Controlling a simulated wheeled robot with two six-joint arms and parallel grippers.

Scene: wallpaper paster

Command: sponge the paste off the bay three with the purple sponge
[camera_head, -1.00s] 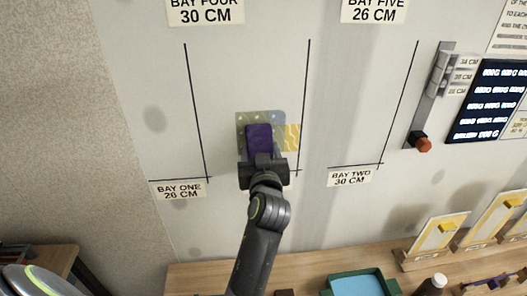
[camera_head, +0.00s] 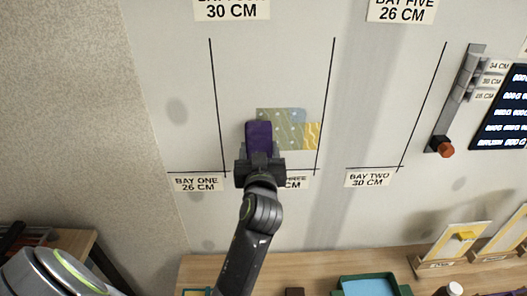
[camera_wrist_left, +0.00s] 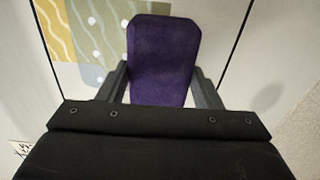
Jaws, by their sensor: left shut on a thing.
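My left gripper (camera_head: 259,160) is shut on the purple sponge (camera_head: 258,135), which stands upright at bay three's wall. It also shows in the left wrist view (camera_wrist_left: 162,60). Bay three lies between two black lines; its label (camera_head: 297,182) is partly hidden by the gripper. A grey-green patch with pale dots (camera_head: 284,128) and a yellow wavy-striped piece (camera_head: 312,136) are on the wall right of the sponge. The sponge overlaps the patch's left edge. I cannot tell whether the sponge touches the wall. My right gripper is not in view.
A wooden bench (camera_head: 330,262) runs below the wall and holds a green tray with a blue inside (camera_head: 370,285). Yellow-bordered stands (camera_head: 447,249) are at the right. A rail with a red-orange knob (camera_head: 446,150) hangs on the wall. Bare wall lies above the patch.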

